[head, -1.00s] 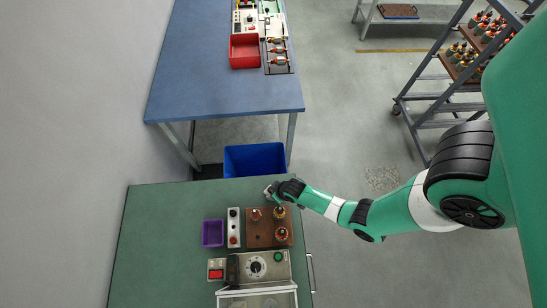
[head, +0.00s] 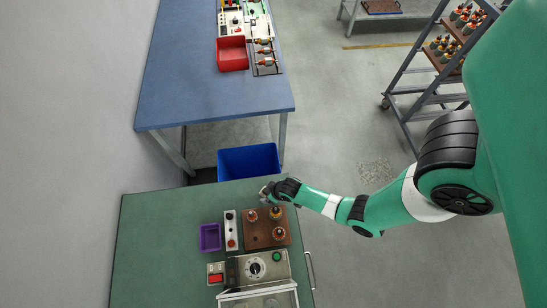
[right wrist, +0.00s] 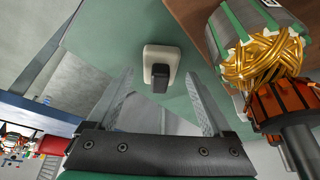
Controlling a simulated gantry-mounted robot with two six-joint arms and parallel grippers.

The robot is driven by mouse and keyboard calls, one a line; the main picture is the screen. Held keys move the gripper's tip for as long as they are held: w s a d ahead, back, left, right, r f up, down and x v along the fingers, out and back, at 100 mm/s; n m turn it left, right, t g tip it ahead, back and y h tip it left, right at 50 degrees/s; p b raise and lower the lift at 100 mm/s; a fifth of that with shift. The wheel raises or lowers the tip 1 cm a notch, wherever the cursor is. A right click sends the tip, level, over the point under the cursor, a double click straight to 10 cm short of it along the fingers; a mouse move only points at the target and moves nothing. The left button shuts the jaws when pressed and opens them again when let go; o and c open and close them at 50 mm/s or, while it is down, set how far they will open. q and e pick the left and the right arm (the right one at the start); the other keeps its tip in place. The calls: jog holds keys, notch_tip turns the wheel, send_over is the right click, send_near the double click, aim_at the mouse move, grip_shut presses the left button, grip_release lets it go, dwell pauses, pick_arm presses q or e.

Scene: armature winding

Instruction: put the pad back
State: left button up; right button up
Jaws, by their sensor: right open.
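What looks like the pad, a pale rounded block with a black grip (right wrist: 160,68), is at the green table top in the right wrist view. My right gripper (right wrist: 159,85) is open, with one finger on each side of the grip's line; I cannot tell whether they touch it. In the head view the right gripper (head: 265,190) is at the back edge of the green table, beside the brown board, and hides most of the pad. My left gripper is not in view.
The brown board (head: 262,241) holds several armatures; a copper-wound armature (right wrist: 262,60) is close to my right finger. A switch strip (head: 231,231), purple tray (head: 210,238) and control box (head: 258,268) stand nearby. A blue bin (head: 248,161) is behind the table.

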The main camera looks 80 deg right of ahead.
jog(key=p+v, duration=0.4)
jog(key=v, duration=0.6)
jog(key=shift+s+r+p, duration=0.25)
jog(key=shift+r+p, duration=0.1)
jog(key=shift+p, duration=0.05)
jog(key=shift+a, duration=0.1)
